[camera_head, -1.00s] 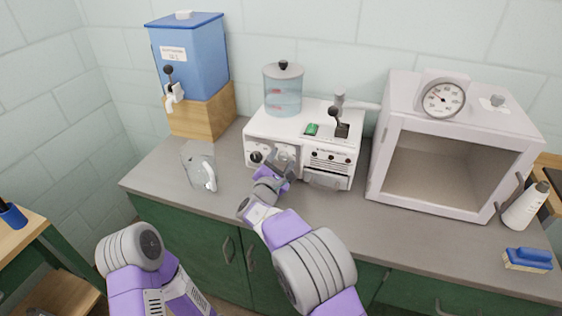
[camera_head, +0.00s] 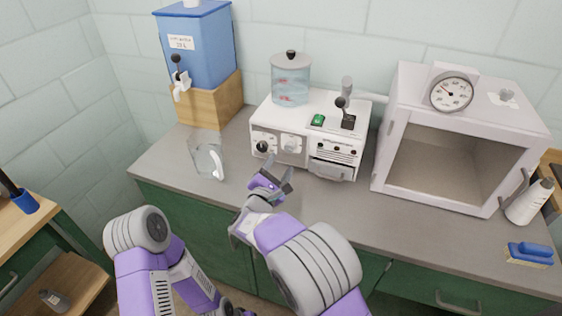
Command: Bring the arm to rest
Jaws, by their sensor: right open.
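My right gripper (camera_head: 275,171) is open and empty over the front part of the counter. It is in front of the white machine (camera_head: 262,119) and apart from it, below the round knobs on the machine's front. My right arm (camera_head: 303,262) reaches up from the bottom of the picture. My left arm (camera_head: 160,268) is folded low at the bottom left, in front of the cabinets. Its gripper cannot be made out.
A clear jug (camera_head: 205,157) stands left of my right gripper. A blue dispenser (camera_head: 205,55) on a wooden block (camera_head: 214,101) is behind it. Counter (camera_head: 400,222) front is clear.

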